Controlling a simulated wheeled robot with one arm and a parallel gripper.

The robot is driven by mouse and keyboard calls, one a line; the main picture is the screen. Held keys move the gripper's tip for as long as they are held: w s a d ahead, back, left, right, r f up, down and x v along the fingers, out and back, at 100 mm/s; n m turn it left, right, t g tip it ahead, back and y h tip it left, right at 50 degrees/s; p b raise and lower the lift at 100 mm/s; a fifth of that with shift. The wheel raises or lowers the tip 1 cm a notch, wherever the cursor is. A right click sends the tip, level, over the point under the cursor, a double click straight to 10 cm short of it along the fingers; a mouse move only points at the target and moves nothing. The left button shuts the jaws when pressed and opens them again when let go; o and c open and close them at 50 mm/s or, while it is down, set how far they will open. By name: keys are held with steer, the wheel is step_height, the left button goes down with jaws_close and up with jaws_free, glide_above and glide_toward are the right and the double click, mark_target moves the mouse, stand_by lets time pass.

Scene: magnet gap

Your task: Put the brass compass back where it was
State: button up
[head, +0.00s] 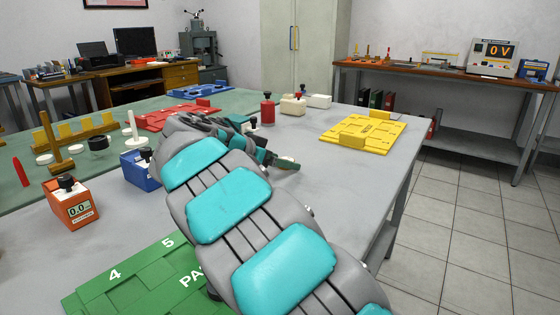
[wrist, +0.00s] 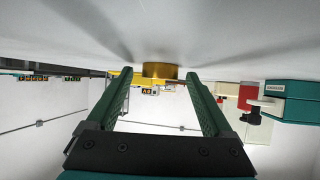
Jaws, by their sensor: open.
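My gripper (head: 284,162) is low over the grey table, right of my arm's bend in the head view. In the wrist view, which looks upside down, its two green fingers (wrist: 158,76) are spread apart with nothing between their pads. The brass compass (wrist: 160,71) shows there as a short gold cylinder standing on the grey tabletop, lined up between the fingertips. I cannot tell whether it is just beyond the tips or between them. In the head view I cannot make out the compass; my arm and gripper hide that part of the table.
A yellow board (head: 365,132) lies at the table's right. A red cylinder (head: 267,109) and cream box (head: 293,105) stand behind my gripper. Blue (head: 141,170) and orange (head: 72,202) meters and a green board (head: 135,277) lie left. Tabletop right of my gripper (head: 345,185) is clear.

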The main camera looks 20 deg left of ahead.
steer(key=shift+s+a+r, duration=0.1)
steer(key=shift+s+r, duration=0.05)
steer(key=shift+r, duration=0.1)
steer(key=v, duration=1.1)
steer(key=shift+a+b, duration=0.15)
steer(key=shift+b, duration=0.2)
steer(key=shift+s+a+r, duration=0.1)
steer(key=shift+s, duration=0.15)
